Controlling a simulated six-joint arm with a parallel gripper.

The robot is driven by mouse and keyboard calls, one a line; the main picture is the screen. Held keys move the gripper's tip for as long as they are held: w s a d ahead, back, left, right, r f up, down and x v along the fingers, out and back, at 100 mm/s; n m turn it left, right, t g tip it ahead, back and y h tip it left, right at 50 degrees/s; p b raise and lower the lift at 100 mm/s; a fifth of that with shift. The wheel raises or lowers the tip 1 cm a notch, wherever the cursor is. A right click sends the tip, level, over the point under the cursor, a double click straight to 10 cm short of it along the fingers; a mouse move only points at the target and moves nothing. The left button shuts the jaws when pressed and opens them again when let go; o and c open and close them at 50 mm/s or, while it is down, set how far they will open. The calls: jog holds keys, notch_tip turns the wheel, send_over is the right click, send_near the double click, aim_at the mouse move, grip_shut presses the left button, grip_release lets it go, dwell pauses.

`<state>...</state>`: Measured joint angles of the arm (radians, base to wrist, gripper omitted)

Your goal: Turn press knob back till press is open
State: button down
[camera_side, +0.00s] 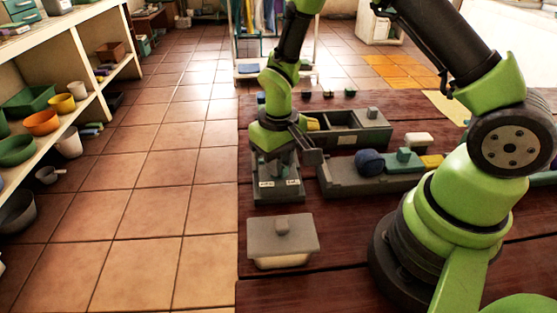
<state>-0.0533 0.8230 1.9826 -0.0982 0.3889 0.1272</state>
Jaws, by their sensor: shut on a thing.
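My gripper (282,163) points down over a small dark grey unit (290,194) with two white labels on its front, near the left edge of the table. I take this unit to be the press. The fingers are shut on its knob, which they almost wholly hide. I cannot read the labels or tell how far the knob is turned.
A grey lidded box (282,238) stands in front of the unit. A long grey fixture (345,183) with a dark blue round part (370,162) is close on the right. A grey compartment tray (345,137) lies behind. Shelves (60,45) are across the tiled floor.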

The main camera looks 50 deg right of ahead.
jog(key=shift+n, duration=0.6)
jog(key=c, duration=1.1)
grip_release()
notch_tip(320, 180, up, 10)
jog(key=s+r+m+t, duration=0.1)
jog(key=s+r+t, duration=0.1)
jog(key=s+r, duration=0.3)
jog(key=s+r+m+t+y, duration=0.1)
jog(key=s+r+t, duration=0.1)
jog(key=s+r, duration=0.3)
jog(key=s+a+r+m+t+y, duration=0.1)
jog(key=s+r+t, duration=0.2)
jog(key=s+r, duration=0.2)
jog(key=shift+s+r, duration=0.1)
jog(key=shift+r, duration=0.05)
